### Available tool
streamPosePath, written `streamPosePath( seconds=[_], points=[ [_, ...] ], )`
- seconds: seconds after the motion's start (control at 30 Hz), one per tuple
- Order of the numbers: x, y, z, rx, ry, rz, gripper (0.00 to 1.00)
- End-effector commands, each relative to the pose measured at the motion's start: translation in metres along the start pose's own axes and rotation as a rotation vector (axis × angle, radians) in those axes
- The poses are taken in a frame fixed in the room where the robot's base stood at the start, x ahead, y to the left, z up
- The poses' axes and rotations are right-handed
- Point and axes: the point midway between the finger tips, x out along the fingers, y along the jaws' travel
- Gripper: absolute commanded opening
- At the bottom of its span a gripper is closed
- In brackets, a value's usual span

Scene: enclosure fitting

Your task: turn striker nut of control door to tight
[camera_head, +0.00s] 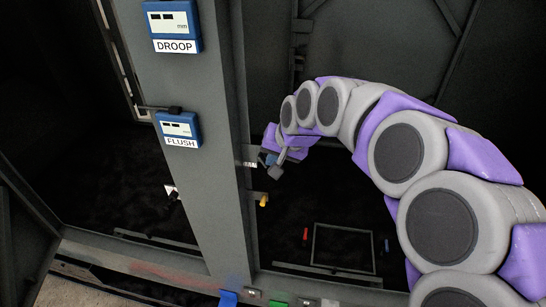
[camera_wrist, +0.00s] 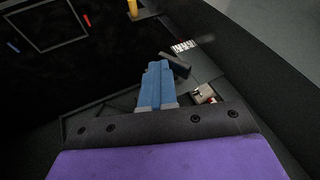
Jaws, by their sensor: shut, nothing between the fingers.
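My gripper (camera_wrist: 155,68) shows its blue fingers together in the wrist view, with nothing between them. In the head view my gripper (camera_head: 269,158) is at the right side of the grey post. A dark bar (camera_wrist: 176,64) lies just beside the fingertips; I cannot tell whether they touch. A pale block with a red mark (camera_wrist: 203,94) is to the right of the fingers. A small white label (camera_wrist: 184,46) is beyond the bar, too small to read. A pale bracket (camera_head: 247,164) sticks out from the post near my gripper. I cannot tell which piece is the striker nut.
The grey post (camera_head: 215,200) carries a blue DROOP gauge (camera_head: 174,25) and a blue FLUSH gauge (camera_head: 179,129). A yellow piece (camera_head: 263,201) sits below my gripper. Red (camera_head: 305,234) and blue (camera_head: 387,245) pieces flank a thin frame (camera_head: 344,226). Dark openings lie either side.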

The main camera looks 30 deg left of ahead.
Motion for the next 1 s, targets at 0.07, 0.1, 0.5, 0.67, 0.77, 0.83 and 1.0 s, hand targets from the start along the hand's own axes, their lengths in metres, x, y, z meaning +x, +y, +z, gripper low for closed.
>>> streamPosePath(
  seconds=[0.07,0.1,0.5,0.67,0.77,0.83,1.0],
  points=[
    [0.004,0.000,0.001,0.014,0.004,-0.036,0.00],
    [0.005,0.000,0.002,0.022,0.005,-0.057,0.00],
    [0.015,0.003,0.006,0.110,0.034,-0.314,0.00],
    [0.016,0.003,0.005,0.138,0.048,-0.395,0.00],
    [0.016,0.003,0.005,0.149,0.054,-0.430,0.00],
    [0.016,0.003,0.005,0.155,0.056,-0.448,0.00],
    [0.016,0.002,0.005,0.163,0.059,-0.472,0.00]
  ],
)
